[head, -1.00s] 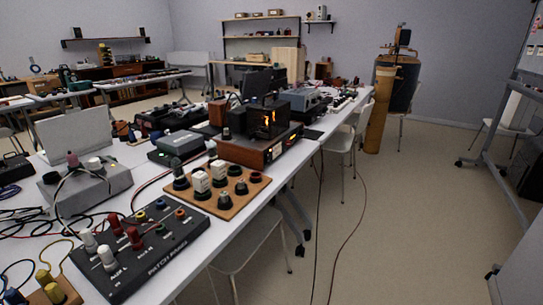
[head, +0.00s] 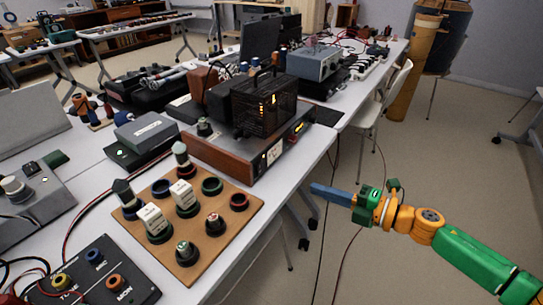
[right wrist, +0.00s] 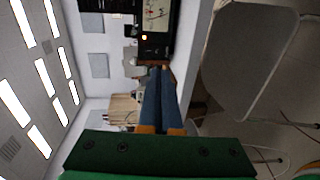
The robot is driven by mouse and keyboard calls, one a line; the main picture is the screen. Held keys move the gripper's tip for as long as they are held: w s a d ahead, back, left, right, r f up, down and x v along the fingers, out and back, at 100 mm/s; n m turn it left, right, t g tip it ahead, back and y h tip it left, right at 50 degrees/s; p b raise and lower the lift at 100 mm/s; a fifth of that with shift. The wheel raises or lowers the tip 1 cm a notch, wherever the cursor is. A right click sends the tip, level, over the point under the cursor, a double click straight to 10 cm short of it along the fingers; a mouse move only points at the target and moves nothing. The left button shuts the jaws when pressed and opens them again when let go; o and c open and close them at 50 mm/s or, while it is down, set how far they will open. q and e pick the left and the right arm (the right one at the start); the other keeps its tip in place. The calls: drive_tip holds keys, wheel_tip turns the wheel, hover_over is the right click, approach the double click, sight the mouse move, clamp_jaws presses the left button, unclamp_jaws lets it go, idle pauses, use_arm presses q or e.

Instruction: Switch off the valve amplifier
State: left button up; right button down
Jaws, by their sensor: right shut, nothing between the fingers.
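The valve amplifier (head: 238,158) stands on the long table in the head view, with wooden sides, a black cage and orange glowing valves inside. My right gripper (head: 316,189) has blue fingers, shut and empty, in the air past the table edge, to the right of and apart from the amplifier. My left gripper is out of view.
A wooden board with several knobs and terminals (head: 222,238) lies in front of the amplifier. A grey device with a green light (head: 140,137) is left of it. A white chair (head: 368,118) stands right of the table. The floor right of the table is mostly open.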

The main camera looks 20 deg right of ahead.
drive_tip(key=s, duration=0.1)
approach(261, 172)
drive_tip(key=x, duration=0.7)
drive_tip(key=shift+p, duration=0.35)
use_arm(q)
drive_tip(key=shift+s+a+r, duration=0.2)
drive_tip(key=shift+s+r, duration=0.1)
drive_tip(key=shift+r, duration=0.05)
